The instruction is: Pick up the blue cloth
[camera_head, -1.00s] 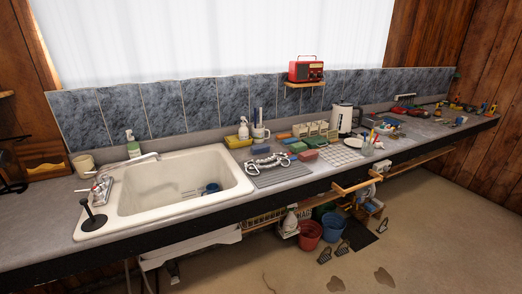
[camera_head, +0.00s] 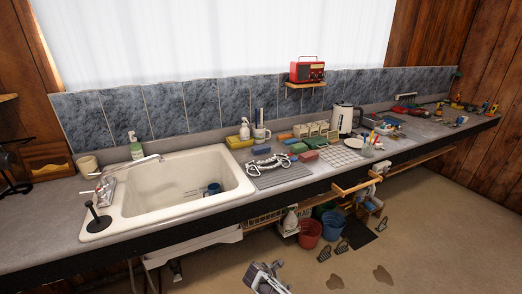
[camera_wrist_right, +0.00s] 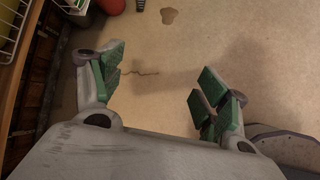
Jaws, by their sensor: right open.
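I cannot make out the blue cloth for certain. A small blue item (camera_head: 259,149) lies on the counter behind the ribbed mat, among red and green block-like or folded items; it is too small to tell what it is. My right gripper (camera_head: 266,275) shows at the bottom of the head view, below the counter front and over the floor. In the right wrist view the right gripper (camera_wrist_right: 160,82) has its green-padded fingers wide apart with only bare floor between them. My left gripper is not in view.
A long counter (camera_head: 50,222) carries a white sink (camera_head: 130,203), a ribbed mat (camera_head: 279,176), a kettle (camera_head: 343,117) and several small items. A wooden rail (camera_head: 358,186) juts out at the front. Buckets (camera_head: 309,233) stand below.

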